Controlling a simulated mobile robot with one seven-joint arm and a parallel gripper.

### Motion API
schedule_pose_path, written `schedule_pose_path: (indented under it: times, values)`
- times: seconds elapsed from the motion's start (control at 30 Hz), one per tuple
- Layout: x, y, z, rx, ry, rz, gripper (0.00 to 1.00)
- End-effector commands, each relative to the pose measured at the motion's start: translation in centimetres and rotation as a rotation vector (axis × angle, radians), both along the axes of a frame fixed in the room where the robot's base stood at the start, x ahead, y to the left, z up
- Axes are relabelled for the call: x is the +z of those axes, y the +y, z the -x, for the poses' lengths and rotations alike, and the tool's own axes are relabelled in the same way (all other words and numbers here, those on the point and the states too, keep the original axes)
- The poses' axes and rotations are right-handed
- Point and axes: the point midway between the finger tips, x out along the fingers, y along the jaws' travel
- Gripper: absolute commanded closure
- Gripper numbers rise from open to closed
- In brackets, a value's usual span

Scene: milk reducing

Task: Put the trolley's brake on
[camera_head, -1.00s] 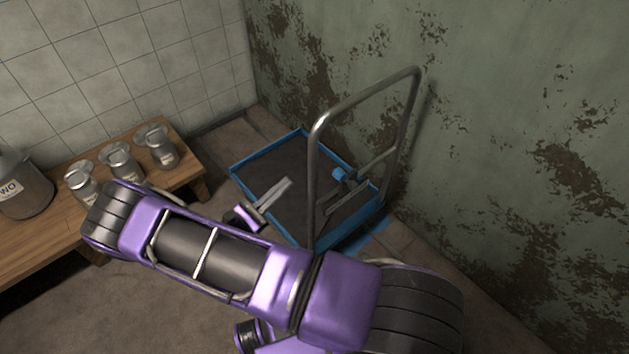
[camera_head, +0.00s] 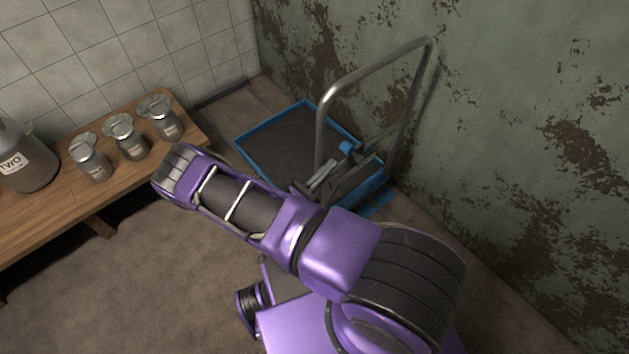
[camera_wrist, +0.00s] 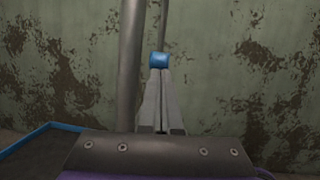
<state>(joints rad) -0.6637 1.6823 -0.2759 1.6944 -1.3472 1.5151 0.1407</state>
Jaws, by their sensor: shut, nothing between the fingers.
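The trolley has a blue-rimmed dark deck (camera_head: 290,135) and an upright bent metal handle (camera_head: 372,72). It stands on the floor near the corner, by the green wall. A blue knob (camera_head: 347,147), probably the brake lever's end, sits low between the handle's posts. My gripper (camera_head: 331,166) is shut and empty, just left of and below the knob in the head view. In the wrist view the knob (camera_wrist: 159,60) shows right beyond the closed fingertips (camera_wrist: 160,74); I cannot tell whether they touch. The rest of the lever is mostly hidden by my gripper.
A wooden bench (camera_head: 60,215) at the left holds several metal milk cans and a larger can labelled TWO (camera_head: 25,160). The peeling green wall (camera_head: 520,120) rises close behind the trolley. The floor (camera_head: 150,270) in front of the bench is clear.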

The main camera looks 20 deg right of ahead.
Motion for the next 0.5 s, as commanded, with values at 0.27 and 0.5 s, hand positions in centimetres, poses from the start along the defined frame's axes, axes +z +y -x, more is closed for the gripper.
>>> schedule_pose_path:
  times: [0.27,0.5]
  values:
    - [0.8,-2.6,-1.2,-0.001,-0.001,-0.001,1.00]
    - [0.8,-2.8,-1.4,0.000,0.000,-0.001,1.00]
